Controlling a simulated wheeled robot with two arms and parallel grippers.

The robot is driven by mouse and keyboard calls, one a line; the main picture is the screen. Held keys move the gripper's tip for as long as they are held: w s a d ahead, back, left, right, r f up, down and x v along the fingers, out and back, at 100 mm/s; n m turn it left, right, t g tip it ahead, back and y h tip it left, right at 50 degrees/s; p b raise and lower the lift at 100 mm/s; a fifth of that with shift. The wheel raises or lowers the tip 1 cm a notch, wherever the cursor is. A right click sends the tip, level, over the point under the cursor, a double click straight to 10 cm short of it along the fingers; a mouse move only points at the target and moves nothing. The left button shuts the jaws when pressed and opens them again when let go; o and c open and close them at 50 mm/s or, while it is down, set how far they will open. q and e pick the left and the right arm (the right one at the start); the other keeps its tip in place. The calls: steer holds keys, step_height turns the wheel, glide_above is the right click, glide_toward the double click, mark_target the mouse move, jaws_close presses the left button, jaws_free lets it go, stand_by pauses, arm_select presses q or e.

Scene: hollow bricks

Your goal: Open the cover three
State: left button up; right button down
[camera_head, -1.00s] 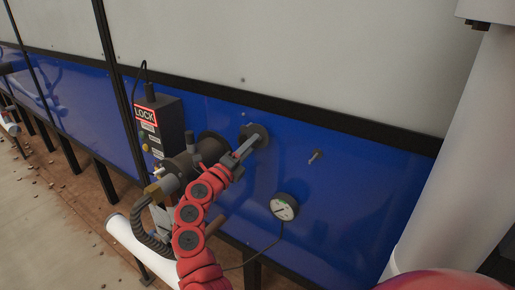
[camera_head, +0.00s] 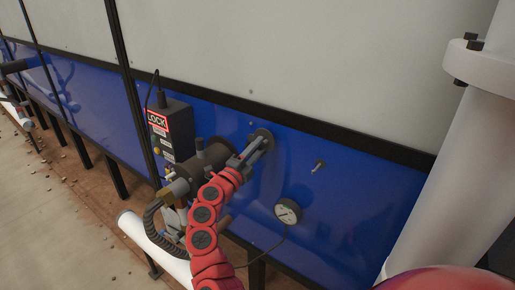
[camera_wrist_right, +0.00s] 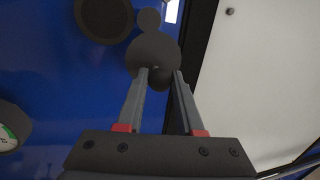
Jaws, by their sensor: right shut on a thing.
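A round dark cover (camera_head: 266,134) is on the blue panel, right of a dark cylindrical fitting. In the right wrist view the cover is a dark disc (camera_wrist_right: 152,50) with a smaller dark disc at its upper edge and a round knob (camera_wrist_right: 160,79) in front. My right gripper (camera_head: 262,146), on its red arm, reaches the cover. In the right wrist view its two grey fingers (camera_wrist_right: 161,78) are shut on the knob, one on each side. The fingers partly hide the cover in the head view. I cannot see a number on it. My left gripper is not in view.
Left of the cover are a box with a red LOCK sign (camera_head: 172,128) and the cylindrical fitting (camera_head: 203,163) with a hose. A small switch (camera_head: 318,167) and a round gauge (camera_head: 288,211) are to the right. A white column (camera_head: 450,150) stands at the right.

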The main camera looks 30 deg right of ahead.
steer(key=c, duration=0.5)
jaws_free()
steer(key=shift+c, duration=0.2)
steer(key=b+v, duration=0.6)
steer(key=v, duration=1.1)
steer(key=shift+a+b, duration=0.25)
steer(key=shift+b, duration=0.1)
steer(key=shift+s, duration=0.1)
